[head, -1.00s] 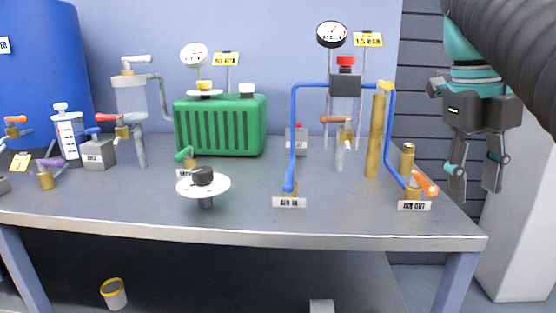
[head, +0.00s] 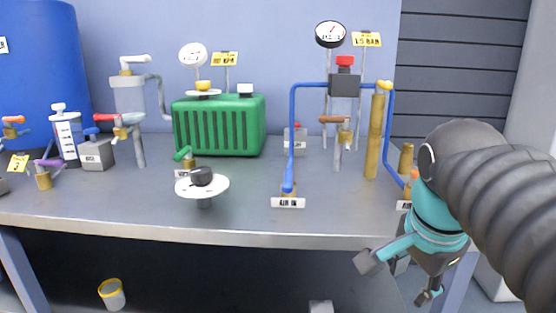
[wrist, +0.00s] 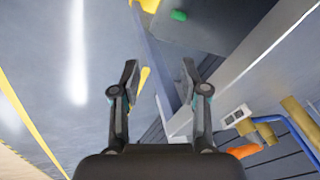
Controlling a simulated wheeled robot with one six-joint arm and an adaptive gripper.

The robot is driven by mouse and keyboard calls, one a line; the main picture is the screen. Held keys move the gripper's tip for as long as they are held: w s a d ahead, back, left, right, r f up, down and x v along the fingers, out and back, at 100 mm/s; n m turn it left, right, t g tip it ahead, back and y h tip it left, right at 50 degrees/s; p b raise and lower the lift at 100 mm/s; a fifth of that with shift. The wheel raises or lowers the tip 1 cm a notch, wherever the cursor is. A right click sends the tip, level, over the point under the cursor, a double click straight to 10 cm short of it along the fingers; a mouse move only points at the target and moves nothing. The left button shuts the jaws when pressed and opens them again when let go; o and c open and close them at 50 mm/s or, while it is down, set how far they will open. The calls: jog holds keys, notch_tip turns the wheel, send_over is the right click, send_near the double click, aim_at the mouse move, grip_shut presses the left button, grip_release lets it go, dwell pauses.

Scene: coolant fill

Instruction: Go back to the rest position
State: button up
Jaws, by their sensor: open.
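My gripper (wrist: 160,88) is open and empty in the wrist view, with its two dark fingers apart. In the head view my gripper (head: 400,278) hangs at the lower right, in front of the bench's right front corner, partly hidden by my own arm. My arm covers the right end of the bench and the orange-handled valve there. In the wrist view the orange handle (wrist: 243,151) shows to the right of the fingers, apart from them.
The grey bench (head: 120,205) carries a green ribbed tank (head: 220,125), a white disc with a black knob (head: 202,186), blue pipe (head: 291,140), a brass column (head: 375,138) and gauges. A small bucket (head: 112,294) stands below. The floor (wrist: 50,60) shows clear in the wrist view.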

jog(key=s+a+f+n+t, duration=0.1)
jog(key=a+f+n, duration=0.1)
jog(key=f+n, duration=0.4)
jog(key=s+a+f+n+t+y, duration=0.1)
jog(key=s+a+f+n, duration=0.1)
jog(key=f+n, duration=0.4)
jog(key=shift+s+f+n, duration=0.15)
jog(key=shift+s+n, duration=0.1)
jog(key=shift+n, duration=0.65)
dwell(0.7)
